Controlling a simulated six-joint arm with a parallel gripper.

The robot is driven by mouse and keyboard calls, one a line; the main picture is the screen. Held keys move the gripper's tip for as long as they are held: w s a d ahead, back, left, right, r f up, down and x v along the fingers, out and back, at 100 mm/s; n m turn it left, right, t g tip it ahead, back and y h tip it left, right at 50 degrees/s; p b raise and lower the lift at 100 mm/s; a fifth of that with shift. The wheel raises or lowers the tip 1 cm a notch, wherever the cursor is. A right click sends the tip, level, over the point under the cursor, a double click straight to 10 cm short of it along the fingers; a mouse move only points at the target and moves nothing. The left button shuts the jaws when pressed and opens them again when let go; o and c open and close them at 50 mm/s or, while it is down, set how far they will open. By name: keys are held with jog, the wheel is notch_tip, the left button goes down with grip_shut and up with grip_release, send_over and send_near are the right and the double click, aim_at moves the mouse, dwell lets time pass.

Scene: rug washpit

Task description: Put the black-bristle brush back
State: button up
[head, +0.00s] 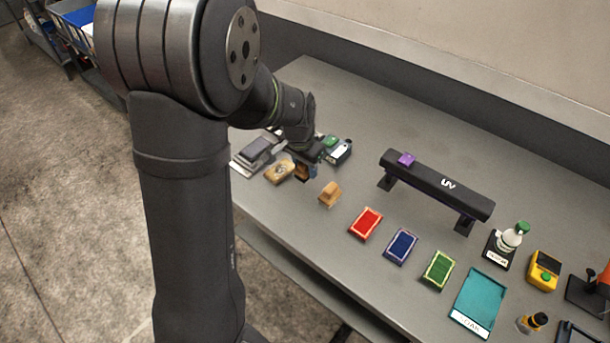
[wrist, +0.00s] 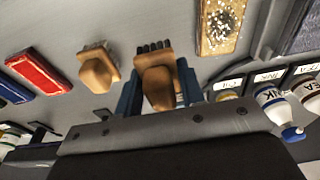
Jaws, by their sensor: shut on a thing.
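The black-bristle brush (wrist: 158,80) has a tan wooden handle and a row of dark bristles. It sits between the blue fingers of my gripper (wrist: 158,92), which is shut on it. In the head view my gripper (head: 306,168) is at the left part of the bench, and my arm hides most of the brush. I cannot tell whether the brush touches the bench. A second tan brush with pale bristles (wrist: 98,68) stands to its left in the wrist view; in the head view it (head: 330,193) is just to the right of my gripper.
A speckled tan block (head: 280,171) and a grey block on a tray (head: 255,153) lie left of my gripper. Labelled bottles (wrist: 272,102) stand close by. Red (head: 366,223), blue and green pads lie to the right, before a black UV bar (head: 437,184).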

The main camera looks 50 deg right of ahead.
aim_at(305, 177)
jog(key=shift+f, duration=1.95)
jog(key=shift+f, duration=0.15)
jog(key=o, duration=1)
jog(key=r, duration=0.4)
jog(key=a+r, duration=0.1)
jog(key=r, duration=0.7)
jog(key=shift+a+r, duration=0.1)
jog(key=shift+a, duration=0.3)
